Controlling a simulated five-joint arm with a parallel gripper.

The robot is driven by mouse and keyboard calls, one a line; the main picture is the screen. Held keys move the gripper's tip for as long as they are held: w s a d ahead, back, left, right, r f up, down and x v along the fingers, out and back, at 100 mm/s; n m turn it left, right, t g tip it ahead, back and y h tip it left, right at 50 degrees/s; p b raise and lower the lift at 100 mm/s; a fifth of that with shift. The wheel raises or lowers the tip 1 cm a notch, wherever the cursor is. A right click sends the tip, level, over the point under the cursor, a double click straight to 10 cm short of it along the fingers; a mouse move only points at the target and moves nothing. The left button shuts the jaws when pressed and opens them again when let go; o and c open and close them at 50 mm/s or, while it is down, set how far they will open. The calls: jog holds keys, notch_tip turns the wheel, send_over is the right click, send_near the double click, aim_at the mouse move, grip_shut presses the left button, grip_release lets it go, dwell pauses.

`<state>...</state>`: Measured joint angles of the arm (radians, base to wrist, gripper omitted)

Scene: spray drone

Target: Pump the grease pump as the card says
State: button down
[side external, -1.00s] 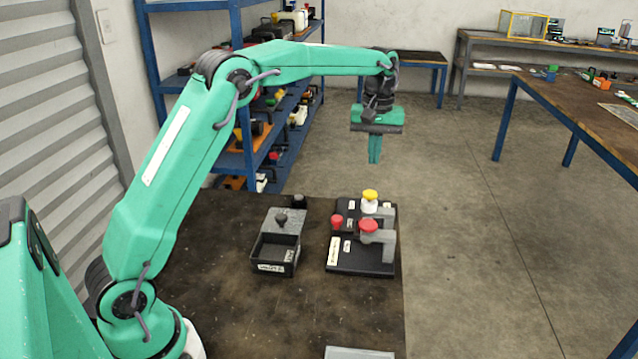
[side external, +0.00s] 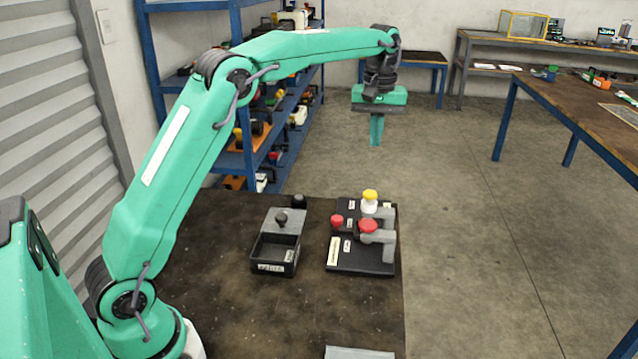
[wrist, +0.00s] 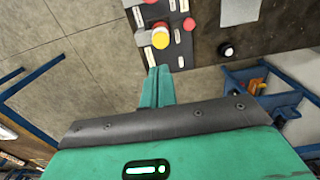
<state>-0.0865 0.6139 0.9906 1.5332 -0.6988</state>
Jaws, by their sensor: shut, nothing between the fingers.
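A black base plate (side external: 340,267) near the right edge of the table carries red knobs, a yellow knob and grey brackets. The front red knob (side external: 368,226) sits by a grey bracket. A smaller red knob (side external: 337,220) is to its left. The yellow knob (side external: 370,195) on a white body stands behind; it also shows in the wrist view (wrist: 160,38). I cannot tell which of these is the grease pump. Small white labels on the base are unreadable. My gripper (side external: 376,145) is shut and empty, pointing down, well above and behind the base; its fingers show in the wrist view (wrist: 160,72).
A black open tray (side external: 275,255) with a label stands left of the base, with a dark knob (side external: 281,219) on a grey panel behind it. A light grey flat piece (side external: 360,353) lies at the table's front edge. The table's left part (side external: 215,270) is bare.

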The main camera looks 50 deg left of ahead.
aim_at(370, 193)
dwell(0.4)
jog(key=shift+r, duration=0.75)
jog(key=shift+f, duration=0.15)
notch_tip(370, 193, down, 14)
jog(key=shift+r, duration=0.1)
dwell(0.6)
jog(key=shift+f, duration=0.95)
